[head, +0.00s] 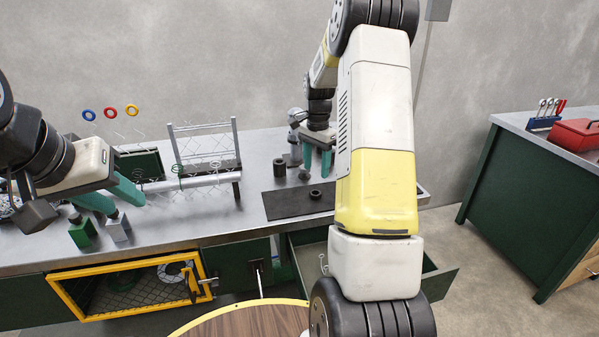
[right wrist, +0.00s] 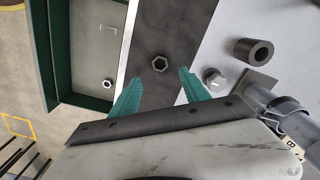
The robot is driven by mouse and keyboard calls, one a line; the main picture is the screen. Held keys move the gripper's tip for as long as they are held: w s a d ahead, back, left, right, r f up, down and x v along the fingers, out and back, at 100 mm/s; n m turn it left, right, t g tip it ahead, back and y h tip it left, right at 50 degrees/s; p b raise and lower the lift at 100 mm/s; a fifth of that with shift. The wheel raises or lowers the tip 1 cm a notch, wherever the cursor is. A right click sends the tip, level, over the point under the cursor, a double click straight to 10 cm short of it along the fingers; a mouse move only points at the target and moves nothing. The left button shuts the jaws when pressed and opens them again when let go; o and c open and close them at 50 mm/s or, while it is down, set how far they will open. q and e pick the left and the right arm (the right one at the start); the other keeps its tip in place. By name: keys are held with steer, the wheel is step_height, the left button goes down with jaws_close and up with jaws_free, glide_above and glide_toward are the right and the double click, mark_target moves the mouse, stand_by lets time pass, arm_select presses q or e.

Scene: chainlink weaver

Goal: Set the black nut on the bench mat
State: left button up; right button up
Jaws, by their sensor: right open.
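The black nut (head: 315,195) lies flat on the dark bench mat (head: 285,208), near its right part. It also shows in the right wrist view (right wrist: 160,63), with the mat (right wrist: 150,28) around it. My right gripper (head: 317,160) is above the bench just behind the nut, fingers pointing down. In the right wrist view its teal fingers (right wrist: 163,92) are spread and nothing is between them; the nut is apart, beyond the tips. My left gripper (head: 127,207) hangs over the left of the bench near green and grey blocks, its fingers apart and empty.
A black hollow cylinder (head: 279,168) stands behind the mat. A grey nut (right wrist: 213,77) lies beside the mat. An open drawer (head: 312,262) with small parts juts out below. A wire-mesh frame (head: 205,150) stands left. My right arm hides the bench's right part.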

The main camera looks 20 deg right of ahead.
steer(key=s+a+r+n+t, duration=0.1)
steer(key=s+a+r+n, duration=0.25)
steer(key=s+r, duration=0.35)
steer(key=s+a+r+n+t, duration=0.2)
steer(key=s+a+r, duration=0.25)
steer(key=r, duration=0.45)
steer(key=s+a+r+n+t+y, duration=0.1)
steer(key=s+a+n, duration=0.2)
steer(key=s, duration=0.5)
steer(key=s+a+r+n+t+y, duration=0.1)
steer(key=s+a+n, duration=0.3)
steer(key=s, duration=0.5)
steer(key=shift+a+r+n+t, duration=0.25)
steer(key=shift+n+t, duration=0.1)
steer(key=shift+t, duration=0.25)
steer(key=shift+c, duration=0.4)
